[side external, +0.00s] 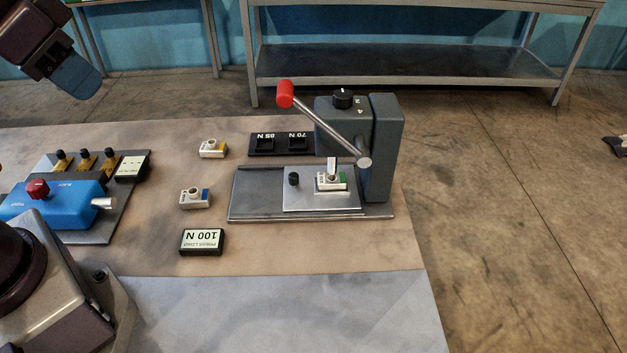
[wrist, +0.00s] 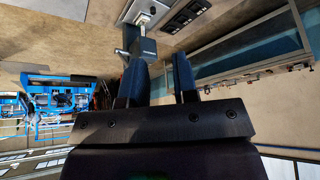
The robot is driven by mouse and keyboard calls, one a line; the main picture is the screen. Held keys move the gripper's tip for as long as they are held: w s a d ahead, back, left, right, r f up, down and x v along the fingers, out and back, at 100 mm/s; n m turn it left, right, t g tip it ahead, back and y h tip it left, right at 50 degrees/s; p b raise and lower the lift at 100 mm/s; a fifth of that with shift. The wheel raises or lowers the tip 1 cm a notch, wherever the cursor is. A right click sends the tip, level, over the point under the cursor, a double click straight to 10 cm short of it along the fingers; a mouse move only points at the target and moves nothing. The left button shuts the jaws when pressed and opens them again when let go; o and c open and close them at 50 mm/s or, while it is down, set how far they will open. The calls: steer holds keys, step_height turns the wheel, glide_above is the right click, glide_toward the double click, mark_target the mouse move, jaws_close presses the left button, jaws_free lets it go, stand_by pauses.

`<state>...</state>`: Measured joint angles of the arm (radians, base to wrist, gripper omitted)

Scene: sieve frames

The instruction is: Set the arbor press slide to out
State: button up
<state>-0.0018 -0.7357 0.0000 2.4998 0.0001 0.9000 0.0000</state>
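The arbor press (side external: 382,150) stands on the right part of the mat, with a grey column and a lever ending in a red knob (side external: 285,94). Its slide (side external: 308,202) is a flat metal plate with a small black knob (side external: 293,179). The slide sits at the column end of its base, with bare rail to its left. A white block with a green mark (side external: 333,181) is on the slide, under the ram. My gripper (wrist: 160,65) is open and empty in the wrist view. It is high at the upper left in the side view, far from the press.
Two white blocks, one yellow-marked (side external: 212,148) and one blue-marked (side external: 194,197), lie left of the press. A black tray (side external: 281,152) is behind it. A 100 N display (side external: 202,241) lies in front. A blue device (side external: 52,204) with a red knob stands at left.

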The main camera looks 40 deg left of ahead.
steer(key=o, duration=0.3)
steer(key=shift+w+a+f+g, duration=0.2)
steer(key=shift+w+f+g, duration=0.65)
steer(key=shift+f, duration=0.3)
steer(key=n+g+h, duration=0.4)
steer(key=n+h, duration=0.1)
steer(key=n, duration=1.3)
glide_toward(292, 174)
steer(key=shift+y, duration=0.3)
steer(key=x, duration=0.9)
steer(key=shift+d, duration=0.45)
steer(key=shift+a, duration=0.1)
jaws_close()
